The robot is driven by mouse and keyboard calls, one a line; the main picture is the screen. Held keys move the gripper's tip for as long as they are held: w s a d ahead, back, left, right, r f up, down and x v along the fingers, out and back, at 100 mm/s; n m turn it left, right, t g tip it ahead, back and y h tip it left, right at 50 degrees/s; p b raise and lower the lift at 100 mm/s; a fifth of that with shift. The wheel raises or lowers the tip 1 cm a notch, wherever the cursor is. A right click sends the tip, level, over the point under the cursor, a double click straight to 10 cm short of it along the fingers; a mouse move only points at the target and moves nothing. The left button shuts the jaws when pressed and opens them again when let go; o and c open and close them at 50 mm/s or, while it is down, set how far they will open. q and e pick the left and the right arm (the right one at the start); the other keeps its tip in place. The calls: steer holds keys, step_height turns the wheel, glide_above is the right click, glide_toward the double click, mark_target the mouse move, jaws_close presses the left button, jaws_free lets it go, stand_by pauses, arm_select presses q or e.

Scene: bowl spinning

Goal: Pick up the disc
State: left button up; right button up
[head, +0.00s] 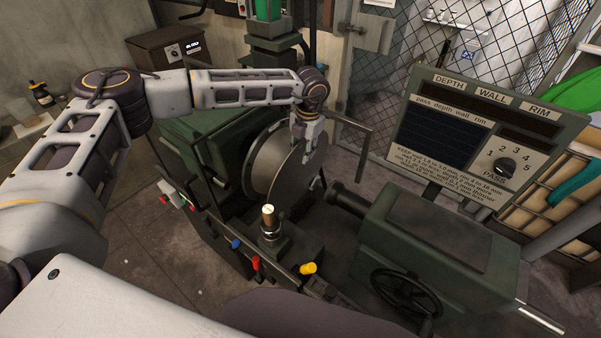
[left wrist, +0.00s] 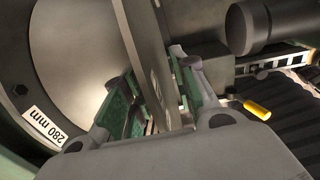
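The disc (head: 302,168) is a grey metal round standing on edge at the front of the green lathe's headstock. In the left wrist view the disc (left wrist: 143,45) shows as a thin, tilted grey plate. My left gripper (head: 308,138) reaches down over the disc's upper edge. In the left wrist view its green-padded fingers (left wrist: 157,90) stand one on each side of the plate, with narrow gaps seeming to show beside it. Contact is hard to judge. The fingers look parted, not clamped. My right gripper is not in view.
A round chuck-like part (left wrist: 85,50) marked 280 mm is close to the left finger. The green tailstock (head: 430,235) and its handwheel (head: 405,293) stand right. A tool post (head: 269,225) is below the disc. A display panel (head: 485,130) is at right.

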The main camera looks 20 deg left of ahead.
arm_select(q)
steer(key=shift+f, duration=0.3)
steer(key=shift+c, duration=0.3)
jaws_close()
